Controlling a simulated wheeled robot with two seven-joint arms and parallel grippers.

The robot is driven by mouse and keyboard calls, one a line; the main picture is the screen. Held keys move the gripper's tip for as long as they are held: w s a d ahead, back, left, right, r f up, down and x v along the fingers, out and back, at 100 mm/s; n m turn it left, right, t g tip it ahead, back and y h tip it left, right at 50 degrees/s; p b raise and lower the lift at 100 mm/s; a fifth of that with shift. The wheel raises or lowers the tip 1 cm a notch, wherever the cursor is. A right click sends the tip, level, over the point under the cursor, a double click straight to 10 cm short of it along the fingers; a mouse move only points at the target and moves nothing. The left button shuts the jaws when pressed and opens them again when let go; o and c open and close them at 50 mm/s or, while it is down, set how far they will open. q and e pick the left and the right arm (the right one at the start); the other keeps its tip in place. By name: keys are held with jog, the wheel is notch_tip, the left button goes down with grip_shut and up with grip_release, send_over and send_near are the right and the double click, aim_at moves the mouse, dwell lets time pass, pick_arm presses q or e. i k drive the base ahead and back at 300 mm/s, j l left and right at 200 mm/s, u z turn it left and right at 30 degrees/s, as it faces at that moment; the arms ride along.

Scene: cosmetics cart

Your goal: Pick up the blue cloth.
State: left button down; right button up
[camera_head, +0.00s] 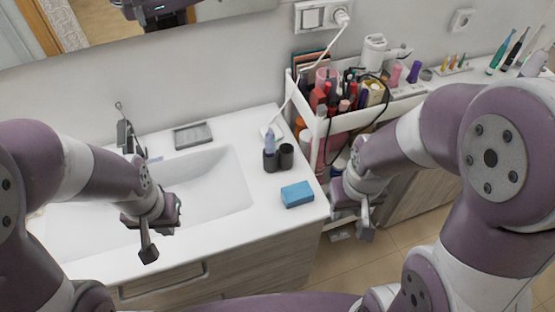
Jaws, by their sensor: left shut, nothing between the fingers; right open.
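The blue cloth (297,194) looks like a small folded block. It lies on the white counter near its right front corner, to the right of the sink basin. My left gripper (149,253) is shut and empty over the front edge of the counter, well to the left of the cloth. My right gripper (366,226) is open, to the right of the cloth and just past the counter's right edge. It does not touch the cloth, and its fingers are partly hidden by its own wrist.
Dark cups (286,156) stand behind the cloth, one holding a bluish bottle. A white cart (307,119) full of cosmetics stands right of the counter, with a black cable (384,112) hanging over it. The sink basin (215,180) and faucet (125,135) are on the left.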

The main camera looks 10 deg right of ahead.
aim_at(300, 193)
jog(key=i+l, duration=0.1)
jog(key=l, duration=0.35)
jog(key=l+u, duration=0.4)
jog(key=i+l+u, duration=0.1)
jog(key=u, duration=0.3)
jog(key=l+u, duration=0.4)
jog(key=k+l+u, duration=0.15)
jog(key=u, duration=0.25)
jog(key=l+u, duration=0.15)
jog(key=u, duration=0.35)
